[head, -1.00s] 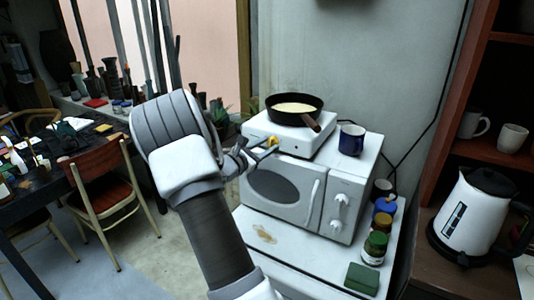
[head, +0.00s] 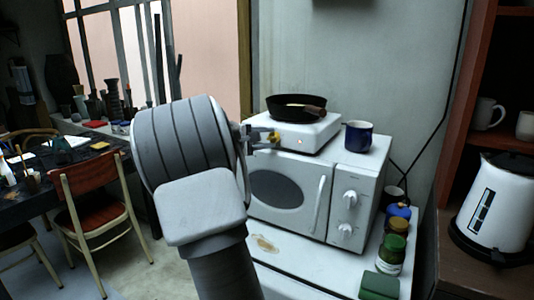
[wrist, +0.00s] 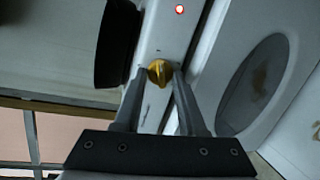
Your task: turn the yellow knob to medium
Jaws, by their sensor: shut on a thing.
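The yellow knob (head: 273,136) is on the front of a white hot plate (head: 318,136) that stands on a white microwave. My gripper (head: 262,138) reaches it from the left. In the wrist view the knob (wrist: 157,73) sits between the two fingertips of my gripper (wrist: 159,75), which are shut on its sides. A small red light (wrist: 179,9) glows on the hot plate's front, and it also shows in the head view (head: 299,140). The knob's setting cannot be read.
A black frying pan (head: 290,108) with a brown handle rests on the hot plate. A dark blue mug (head: 358,136) stands to its right on the microwave (head: 330,190). Jars (head: 391,254) stand at the microwave's right. A red-backed chair (head: 95,182) is at the left.

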